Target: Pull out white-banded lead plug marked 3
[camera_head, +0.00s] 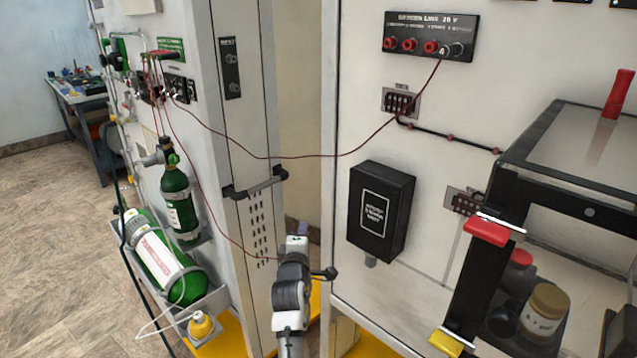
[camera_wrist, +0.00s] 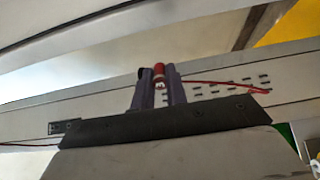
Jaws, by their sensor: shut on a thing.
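My gripper (camera_wrist: 158,82) is shut on a red lead plug (camera_wrist: 158,69) with a white part below its red end; its mark is too small to read. A thin red lead (camera_wrist: 215,84) runs from it to the right in the wrist view. In the head view my gripper (camera_head: 297,237) is low, in front of the gap between the two cabinets, clear of any socket. The plug itself is not clear there. A lead (camera_head: 208,208) runs from the left cabinet's panel down to my gripper.
Another lead (camera_head: 300,157) spans the gap to a plug marked 4 (camera_head: 444,50) in the right cabinet's black socket panel (camera_head: 425,20). A black box (camera_head: 381,212) and a framed case (camera_head: 590,180) stand out at right. Green cylinders (camera_head: 165,268) are at left.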

